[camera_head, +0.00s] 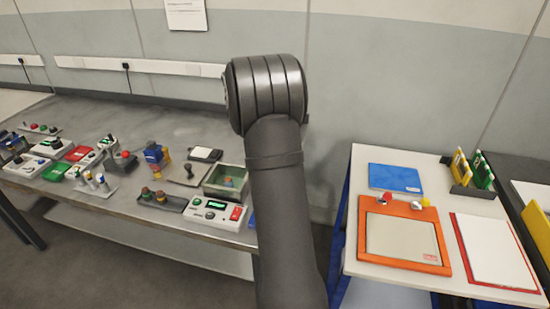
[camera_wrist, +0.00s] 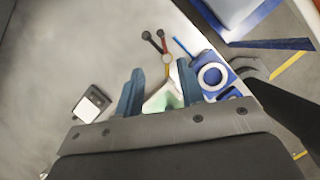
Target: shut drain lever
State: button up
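In the wrist view my gripper (camera_wrist: 160,68) has two blue fingers standing well apart. A pale green and white piece (camera_wrist: 163,98) shows in the gap between them; I see no clear grip on it. I cannot tell whether this is the drain lever. In the head view my arm hides the gripper, and I cannot make out a drain lever there.
In the wrist view, a blue piece with a white ring (camera_wrist: 212,76) is close right of the right finger. A dark-framed white pad (camera_wrist: 91,104) lies left. In the head view, the grey bench (camera_head: 120,112) carries several devices; an orange tray (camera_head: 371,256) lies on the right table.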

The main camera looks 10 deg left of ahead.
jog(key=x, duration=1.6)
jog(key=shift+f, duration=0.3)
jog(key=shift+c, duration=0.5)
grip_shut()
